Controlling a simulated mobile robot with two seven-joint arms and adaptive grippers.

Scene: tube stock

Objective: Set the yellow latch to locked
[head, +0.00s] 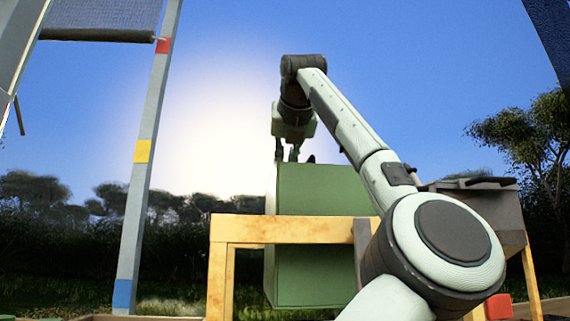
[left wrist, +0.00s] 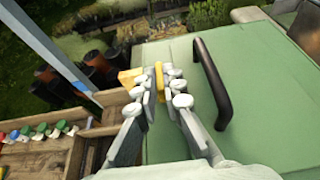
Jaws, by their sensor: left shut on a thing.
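The yellow latch (left wrist: 160,80) stands at the edge of a green box (left wrist: 255,85) in the left wrist view, between my left gripper's (left wrist: 165,88) fingertips. The fingers are shut on it. A second small yellow piece (left wrist: 128,77) shows just left of it. In the head view my left gripper (head: 287,154) points down at the top left edge of the green box (head: 320,190); the latch cannot be made out there. Which setting the latch is in, I cannot tell. My right gripper is not in view.
A black handle (left wrist: 211,82) arches over the green lid, right of the fingers. A wooden tray (left wrist: 35,155) with several coloured knobs lies left. In the head view a yellow frame (head: 225,230) surrounds the box, and a grey post (head: 146,190) with coloured bands stands left.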

